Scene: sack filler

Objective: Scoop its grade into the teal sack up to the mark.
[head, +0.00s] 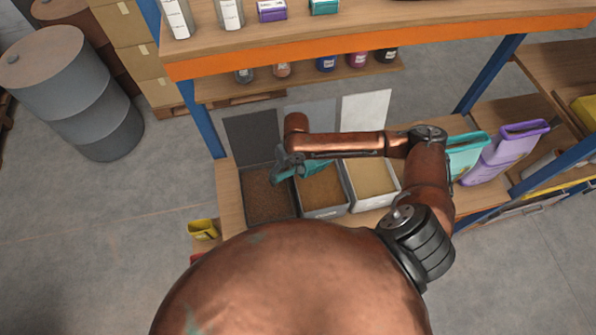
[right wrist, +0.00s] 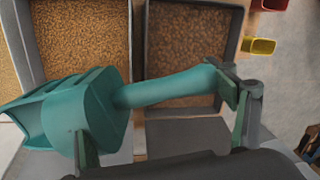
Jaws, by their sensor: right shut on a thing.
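My right gripper (head: 287,166) is shut on the teal scoop (head: 315,168), above the bins. The scoop (right wrist: 90,110) and its handle lie across the right wrist view; its contents are hidden. Below are three bins of grain: a dark bin (head: 297,207) with dark brown grain, a grey middle bin (head: 325,214) with lighter brown grain, and a white bin (head: 388,200) with pale tan grain. The teal sack (head: 468,153) stands at the right, partly behind my right arm; its fill mark is not visible. My left gripper is not in view.
A purple sack (head: 512,150) stands beside the teal one. A yellow scoop-like item (head: 203,229) sits left of the bins, with something red below it. An orange-edged shelf (head: 350,48) with small packages overhangs behind. Drums (head: 75,95) stand at far left.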

